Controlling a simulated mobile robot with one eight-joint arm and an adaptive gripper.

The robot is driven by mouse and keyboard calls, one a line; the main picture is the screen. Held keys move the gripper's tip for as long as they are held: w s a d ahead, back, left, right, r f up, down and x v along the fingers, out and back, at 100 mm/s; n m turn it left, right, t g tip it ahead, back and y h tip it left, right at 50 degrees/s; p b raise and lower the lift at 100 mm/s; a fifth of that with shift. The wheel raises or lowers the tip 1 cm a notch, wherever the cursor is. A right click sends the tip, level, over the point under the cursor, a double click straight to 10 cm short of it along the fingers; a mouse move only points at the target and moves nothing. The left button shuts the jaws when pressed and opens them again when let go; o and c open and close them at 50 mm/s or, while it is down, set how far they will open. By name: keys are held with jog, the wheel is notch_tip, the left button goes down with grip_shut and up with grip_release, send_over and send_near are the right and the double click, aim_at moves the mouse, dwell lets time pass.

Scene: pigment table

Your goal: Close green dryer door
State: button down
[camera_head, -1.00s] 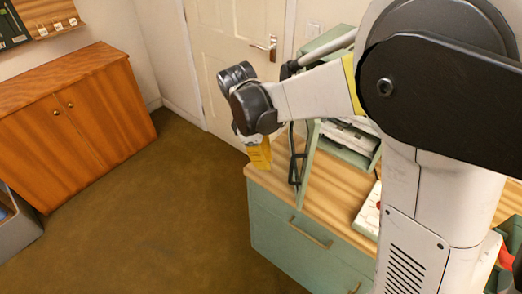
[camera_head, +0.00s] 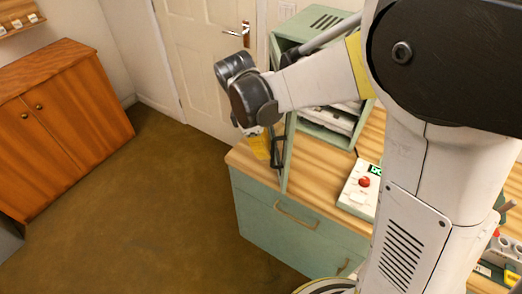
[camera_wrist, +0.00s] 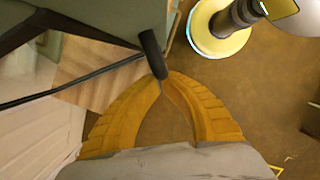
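The green dryer (camera_head: 325,28) stands on the table, its front open and pale shelves showing inside. Its green door (camera_head: 291,165) stands swung out at the left, seen almost edge-on. The black door handle (camera_head: 278,152) is on the door's left face. My gripper (camera_head: 259,150) has yellow fingers and points down just left of the handle. In the wrist view, the fingers (camera_wrist: 160,80) arch together at their tips, and the black handle (camera_wrist: 150,50) crosses right at the tips. I cannot tell whether they touch it. I see nothing gripped between the fingers.
The wooden tabletop (camera_head: 318,190) sits on green drawers (camera_head: 280,222). A pale control box (camera_head: 357,192) with a red button lies right of the door. A white room door (camera_head: 195,60) is behind, a wooden cabinet (camera_head: 60,125) at left. The brown floor between is clear.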

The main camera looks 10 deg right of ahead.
jog(key=w+d+n+t, duration=0.1)
jog(key=d+n, duration=0.3)
jog(key=d, duration=1)
jog(key=w+d+n+t, duration=0.1)
jog(key=w+d+n, duration=0.3)
jog(key=d, duration=1)
jog(key=shift+n, duration=0.3)
